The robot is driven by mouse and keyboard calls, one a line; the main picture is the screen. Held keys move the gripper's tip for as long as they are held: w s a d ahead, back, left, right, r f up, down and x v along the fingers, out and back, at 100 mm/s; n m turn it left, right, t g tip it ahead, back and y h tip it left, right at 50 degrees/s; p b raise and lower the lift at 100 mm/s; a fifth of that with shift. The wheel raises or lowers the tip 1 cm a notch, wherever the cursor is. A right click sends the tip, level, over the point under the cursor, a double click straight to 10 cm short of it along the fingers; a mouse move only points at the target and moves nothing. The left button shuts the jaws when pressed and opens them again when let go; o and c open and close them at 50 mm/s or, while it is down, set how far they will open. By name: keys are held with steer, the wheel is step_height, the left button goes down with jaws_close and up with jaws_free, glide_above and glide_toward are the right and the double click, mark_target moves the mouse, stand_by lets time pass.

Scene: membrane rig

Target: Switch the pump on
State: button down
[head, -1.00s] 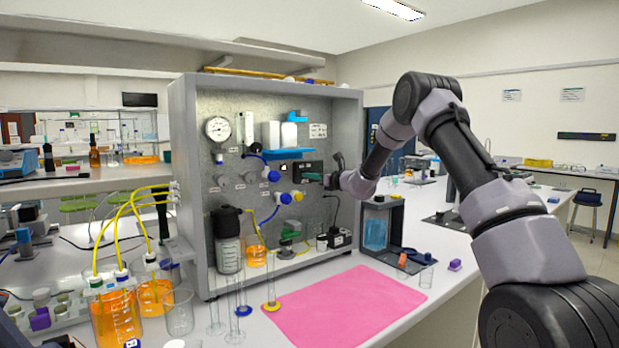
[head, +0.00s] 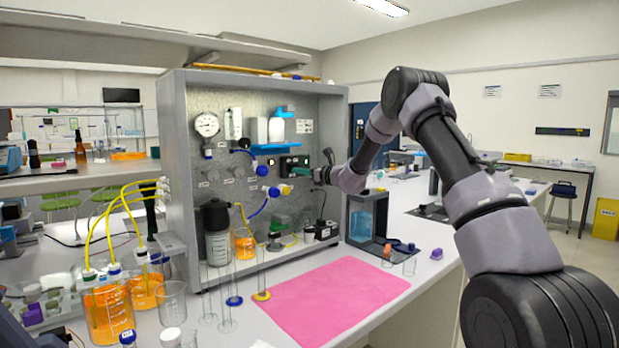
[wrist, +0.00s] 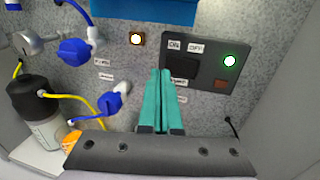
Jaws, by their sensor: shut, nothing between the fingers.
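A dark control box (wrist: 205,62) is fixed to the speckled back panel of the rig; it also shows in the head view (head: 291,162). It carries a lit green round light (wrist: 230,61), a dull reddish-brown square (wrist: 221,84) below it and small white labels. A small amber lamp (wrist: 137,38) glows on the panel left of the box. My gripper (wrist: 159,72) has its teal fingers shut together and empty, with the tips at the box's lower left edge in the picture. Whether they touch it I cannot tell. The fingers hide part of the box and its labels.
Blue-handled valves (wrist: 75,50) and a black-capped bottle (wrist: 35,105) stand left of my gripper. The rig's grey side wall (head: 340,150) is close on the right. A pink mat (head: 335,300) lies bare on the bench, with glass cylinders (head: 228,300) beside it.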

steer(key=s+d, duration=0.4)
steer(key=s, duration=0.5)
steer(key=shift+s, duration=0.4)
steer(key=shift+d, duration=0.1)
